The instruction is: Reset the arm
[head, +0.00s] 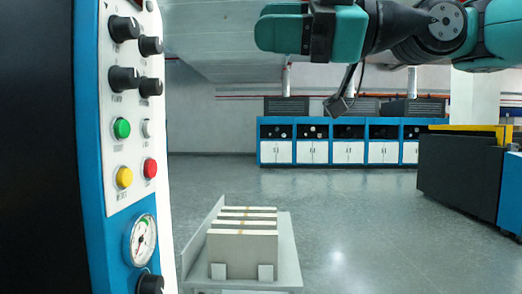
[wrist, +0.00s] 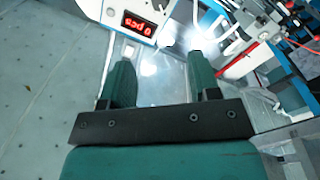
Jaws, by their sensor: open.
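My arm, teal and black, stretches across the top right of the head view. In the wrist view my gripper (wrist: 161,65) is open, with its two teal fingers well apart. Nothing is held between the fingers. A shiny, pale surface shows beyond and between them, below a machine with a red digital display (wrist: 138,23). In the head view the fingertips cannot be made out clearly.
A control panel (head: 132,165) with knobs, coloured buttons and a gauge stands close at the left. A grey tray (head: 288,255) holds several upright pale blocks (head: 243,250). Blue cabinets (head: 313,152) line the back. A dark machine (head: 458,172) stands right. Open floor lies between.

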